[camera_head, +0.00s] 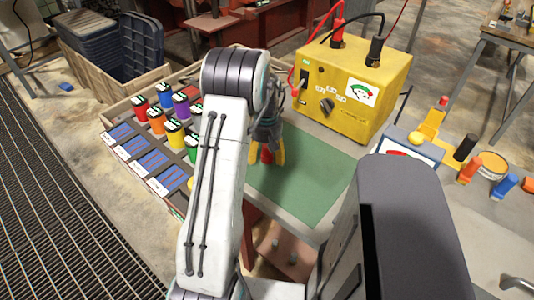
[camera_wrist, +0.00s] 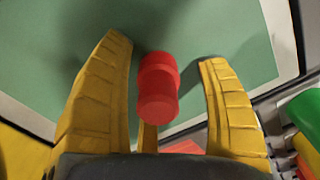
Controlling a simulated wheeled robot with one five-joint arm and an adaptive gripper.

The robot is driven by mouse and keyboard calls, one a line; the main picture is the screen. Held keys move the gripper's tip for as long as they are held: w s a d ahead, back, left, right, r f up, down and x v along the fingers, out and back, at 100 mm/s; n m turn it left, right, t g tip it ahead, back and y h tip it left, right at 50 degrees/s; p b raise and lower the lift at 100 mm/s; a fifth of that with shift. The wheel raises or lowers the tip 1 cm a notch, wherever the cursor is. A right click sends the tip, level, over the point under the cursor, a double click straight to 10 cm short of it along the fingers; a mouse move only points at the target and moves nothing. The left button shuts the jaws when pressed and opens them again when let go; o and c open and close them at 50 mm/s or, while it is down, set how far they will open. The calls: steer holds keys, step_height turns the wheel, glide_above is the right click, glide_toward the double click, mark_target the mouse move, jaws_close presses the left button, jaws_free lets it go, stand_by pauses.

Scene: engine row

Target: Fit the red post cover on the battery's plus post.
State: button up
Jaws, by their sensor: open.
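A small red stepped, rounded piece, which looks like the red post cover (camera_wrist: 158,88), is over the green mat (camera_wrist: 55,60) in the wrist view. My gripper (camera_wrist: 165,55) is open, with yellow fingers on both sides of the cover and visible gaps to it. In the head view my gripper (camera_head: 266,150) points down over the green mat (camera_head: 315,175), and a bit of red cover (camera_head: 266,157) shows between the fingers. I cannot tell whether the cover stands or lies. I cannot make out the battery or its plus post; my arm hides part of the bench.
A yellow box (camera_head: 355,85) with a dial and red and black plugs stands behind the mat. A rack of coloured cans (camera_head: 157,125) is left of my arm. Several small coloured pieces, an orange-topped tin (camera_head: 492,163) among them, are at right. The mat's right part is clear.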

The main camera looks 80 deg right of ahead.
steer(key=c, duration=1.3)
steer(key=shift+r, duration=0.15)
steer(key=shift+r, duration=0.5)
step_height(320, 180, up, 3)
steer(key=shift+d+r, duration=0.1)
steer(key=shift+d, duration=0.05)
steer(key=d+r, duration=0.1)
steer(key=d, duration=0.1)
steer(key=w+d+r, duration=0.1)
steer(key=d, duration=0.1)
steer(key=w+d+r+p, duration=0.1)
steer(key=d+r, duration=0.1)
steer(key=shift+w+d, duration=0.2)
steer(key=shift+d, duration=0.2)
steer(key=shift+c, duration=0.2)
steer(key=shift+w+d+r+p, duration=0.2)
steer(key=shift+d+r+p, duration=0.2)
steer(key=shift+d, duration=0.2)
steer(key=shift+w+d+r+p, duration=0.25)
steer(key=shift+d+r+p, duration=0.15)
steer(key=shift+d, duration=0.25)
steer(key=shift+w+d+r+p, duration=0.2)
steer(key=shift+d+r+p, duration=0.15)
steer(key=shift+d, duration=0.25)
steer(key=shift+r, duration=0.1)
